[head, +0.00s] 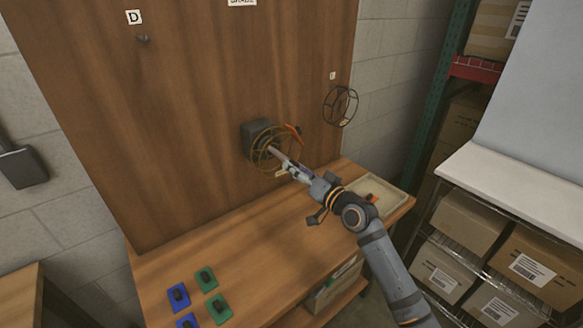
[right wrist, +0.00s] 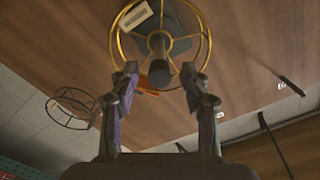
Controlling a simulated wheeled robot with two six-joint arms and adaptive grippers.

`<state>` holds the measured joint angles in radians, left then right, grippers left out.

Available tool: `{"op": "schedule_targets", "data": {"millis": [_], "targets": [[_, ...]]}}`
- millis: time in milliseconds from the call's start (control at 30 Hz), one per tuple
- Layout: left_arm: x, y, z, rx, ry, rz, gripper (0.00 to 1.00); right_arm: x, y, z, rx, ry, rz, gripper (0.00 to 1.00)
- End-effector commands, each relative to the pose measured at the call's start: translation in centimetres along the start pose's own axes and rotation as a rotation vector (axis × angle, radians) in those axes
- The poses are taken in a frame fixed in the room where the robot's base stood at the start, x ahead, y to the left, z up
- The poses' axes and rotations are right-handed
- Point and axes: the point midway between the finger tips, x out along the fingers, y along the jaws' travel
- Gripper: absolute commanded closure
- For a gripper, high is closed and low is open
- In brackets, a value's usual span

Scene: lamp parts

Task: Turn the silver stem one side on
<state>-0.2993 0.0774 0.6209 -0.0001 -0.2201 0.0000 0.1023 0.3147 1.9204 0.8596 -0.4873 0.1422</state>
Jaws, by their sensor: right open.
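The silver stem (head: 275,153) sticks out from a dark grey box (head: 254,136) on the upright wooden board, inside a gold wire ring (head: 262,156). In the right wrist view the stem (right wrist: 160,62) looks dark grey and points toward me, with the gold ring (right wrist: 207,38) around it. My right gripper (head: 284,164) is just in front of the stem's end. Its fingers (right wrist: 163,86) are apart, one on each side below the stem's tip, and I see no contact. My left gripper is not in view.
An orange piece (head: 293,131) is on the board beside the ring. A black wire cage (head: 341,106) hangs to the right. A shallow tray (head: 399,203) is at the bench's right end. Blue pads (head: 178,297) and green pads (head: 206,280) lie at the left front.

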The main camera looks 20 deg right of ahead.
Motion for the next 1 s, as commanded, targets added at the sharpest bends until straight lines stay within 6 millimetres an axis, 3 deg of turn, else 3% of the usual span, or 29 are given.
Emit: {"op": "schedule_targets", "data": {"millis": [200, 500, 833, 1000], "targets": [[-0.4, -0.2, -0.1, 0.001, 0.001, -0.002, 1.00, 2.4, 0.0, -0.1, 0.000, 0.000, 0.001, 0.53], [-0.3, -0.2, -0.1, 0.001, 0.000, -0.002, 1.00, 2.7, 0.0, 0.0, -0.002, 0.000, 0.001, 0.55], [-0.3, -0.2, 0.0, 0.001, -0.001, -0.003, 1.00, 2.6, 0.1, 0.0, -0.002, 0.000, 0.002, 0.99], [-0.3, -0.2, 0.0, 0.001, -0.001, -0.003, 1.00, 2.6, 0.1, 0.0, -0.004, 0.000, 0.002, 1.00]]}}
